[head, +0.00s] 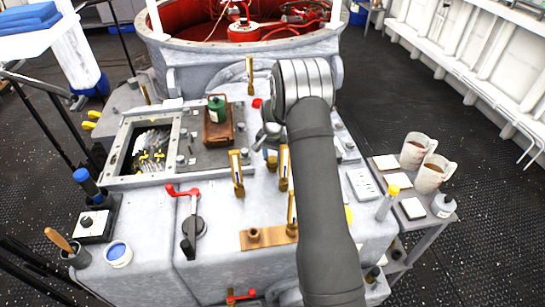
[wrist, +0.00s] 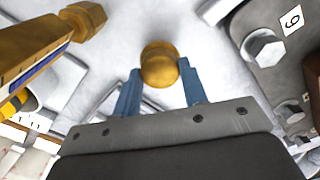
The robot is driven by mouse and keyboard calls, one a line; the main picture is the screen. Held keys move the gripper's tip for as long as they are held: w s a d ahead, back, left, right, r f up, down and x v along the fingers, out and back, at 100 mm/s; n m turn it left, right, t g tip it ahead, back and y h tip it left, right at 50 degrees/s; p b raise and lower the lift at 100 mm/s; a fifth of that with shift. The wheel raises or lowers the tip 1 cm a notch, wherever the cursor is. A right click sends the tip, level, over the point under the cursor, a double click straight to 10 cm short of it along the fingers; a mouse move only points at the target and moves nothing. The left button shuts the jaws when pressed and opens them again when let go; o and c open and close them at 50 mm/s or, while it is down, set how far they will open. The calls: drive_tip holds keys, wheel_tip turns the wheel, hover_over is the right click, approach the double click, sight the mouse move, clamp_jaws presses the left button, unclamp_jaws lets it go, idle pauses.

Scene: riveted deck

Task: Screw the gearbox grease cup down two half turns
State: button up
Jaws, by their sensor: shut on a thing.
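The grease cup (wrist: 160,65) is a round brass cap in the wrist view, between the two blue fingers of my gripper (wrist: 163,88). The fingers are shut on it from both sides. It stands on the pale grey gearbox casing (wrist: 215,60). In the head view my gripper (head: 266,138) is over the middle of the casing top, partly covered by my own arm. A small brass piece (head: 272,162) shows just below it there; I cannot tell how much of the cup this is.
Brass-framed gauges (head: 237,172) stand upright close by. A red-handled lever (head: 184,191) is nearer the front left. A green can (head: 216,109) stands in a brown tray beside an open hatch (head: 150,147) with gears. Mugs (head: 417,150) stand on a side table at right.

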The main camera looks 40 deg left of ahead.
sight(272, 159)
drive_tip(key=shift+r, duration=0.1)
idle(0.3)
drive_tip(key=o, duration=1)
wheel_tip(272, 159, up, 17)
drive_tip(key=shift+r, duration=0.2)
wheel_tip(272, 159, down, 18)
drive_tip(key=shift+r, duration=0.2)
idle(0.4)
